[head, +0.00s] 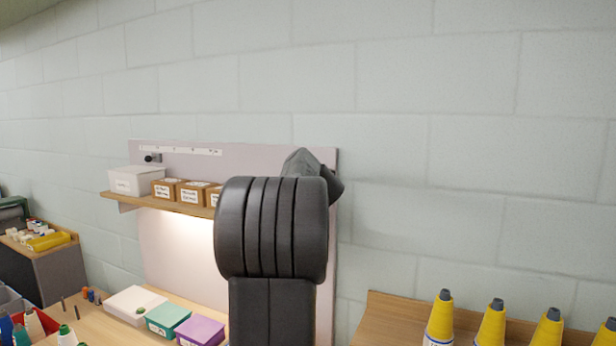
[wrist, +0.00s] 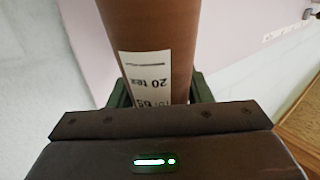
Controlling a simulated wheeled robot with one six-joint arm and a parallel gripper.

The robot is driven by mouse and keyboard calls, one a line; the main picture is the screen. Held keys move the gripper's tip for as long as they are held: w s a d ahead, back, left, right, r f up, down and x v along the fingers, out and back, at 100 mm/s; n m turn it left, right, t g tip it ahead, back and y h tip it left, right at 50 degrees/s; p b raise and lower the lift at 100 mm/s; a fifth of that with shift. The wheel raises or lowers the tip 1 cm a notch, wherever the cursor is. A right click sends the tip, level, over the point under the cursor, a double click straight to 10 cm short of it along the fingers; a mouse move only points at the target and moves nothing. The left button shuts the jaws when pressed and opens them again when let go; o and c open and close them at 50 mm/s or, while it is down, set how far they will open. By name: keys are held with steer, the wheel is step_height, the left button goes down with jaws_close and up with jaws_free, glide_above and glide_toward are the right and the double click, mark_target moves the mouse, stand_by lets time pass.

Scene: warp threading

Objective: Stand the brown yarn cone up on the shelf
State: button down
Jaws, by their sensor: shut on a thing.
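The brown yarn cone (wrist: 178,50) fills the middle of the wrist view, with a white label reading "20 tex" upside down. My gripper (wrist: 155,95) is shut on it, with a green finger showing on each side of the cone. The cone's upper end runs out of the picture. The shelf (head: 160,202) is a wooden board on a pale back panel in the head view. My dark arm covers the shelf's right part and hides the gripper and the cone there.
A white box (head: 136,181) and several small labelled brown boxes (head: 166,190) stand on the shelf. Below, a bench holds a teal box (head: 168,319) and a purple box (head: 201,331). Several yellow cones (head: 491,322) stand at the lower right.

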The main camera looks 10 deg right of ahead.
steer(key=shift+f, duration=0.1)
steer(key=c, duration=0.7)
jaws_free()
steer(key=s+b, duration=0.1)
steer(key=s, duration=0.3)
steer(key=s+b, duration=0.2)
steer(key=s, duration=0.2)
steer(key=s+b, duration=0.1)
steer(key=s, duration=0.3)
steer(key=shift+r+b, duration=0.4)
